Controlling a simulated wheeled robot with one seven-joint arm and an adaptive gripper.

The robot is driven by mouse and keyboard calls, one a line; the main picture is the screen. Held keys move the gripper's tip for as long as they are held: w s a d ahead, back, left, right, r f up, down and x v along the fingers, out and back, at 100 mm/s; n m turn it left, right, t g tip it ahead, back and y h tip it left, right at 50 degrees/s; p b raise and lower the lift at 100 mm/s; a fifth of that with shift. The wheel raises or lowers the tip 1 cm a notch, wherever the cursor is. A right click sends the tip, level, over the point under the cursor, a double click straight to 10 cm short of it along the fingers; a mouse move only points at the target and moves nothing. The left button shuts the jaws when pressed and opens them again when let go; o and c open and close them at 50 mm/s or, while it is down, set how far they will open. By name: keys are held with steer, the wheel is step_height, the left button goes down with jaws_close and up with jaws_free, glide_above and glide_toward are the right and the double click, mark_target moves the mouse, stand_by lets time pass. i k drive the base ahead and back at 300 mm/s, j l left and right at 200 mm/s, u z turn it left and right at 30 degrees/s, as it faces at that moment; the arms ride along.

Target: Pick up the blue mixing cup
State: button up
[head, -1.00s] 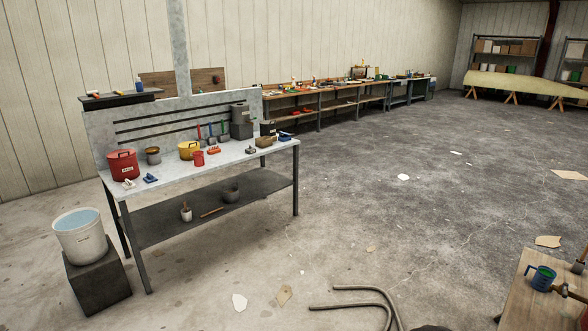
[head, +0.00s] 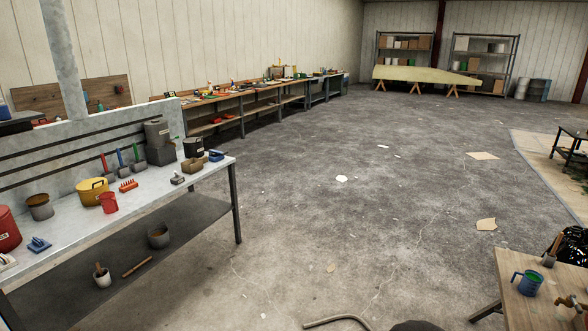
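The blue mixing cup (head: 527,283) stands upright on a wooden table (head: 519,259) at the lower right of the head view. It has a handle on its left side, and something green shows inside it. My gripper is not in view. A dark rounded shape, perhaps part of my own body, shows at the bottom edge, left of the wooden table.
A grey workbench (head: 207,172) with cups, tools and a yellow pot (head: 91,191) stands at the left. A dark pot with brushes (head: 549,260) stands near the blue cup. A bent tube (head: 337,321) lies low in front. The middle floor is clear, with scattered scraps.

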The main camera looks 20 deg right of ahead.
mark_target(531, 281)
steer(key=i+l+z, duration=0.2)
steer(key=i+z, duration=0.2)
steer(key=i+l+z, duration=0.1)
steer(key=i+z, duration=0.65)
steer(key=i+j+z, duration=0.2)
steer(key=i+z, duration=0.65)
steer(key=i+j+z, duration=0.1)
steer(key=i+z, duration=0.35)
steer(key=i+j+z, duration=0.35)
steer(key=i+z, duration=0.15)
steer(key=i+j+z, duration=0.15)
steer(key=i+z, duration=0.2)
steer(key=i, duration=0.1)
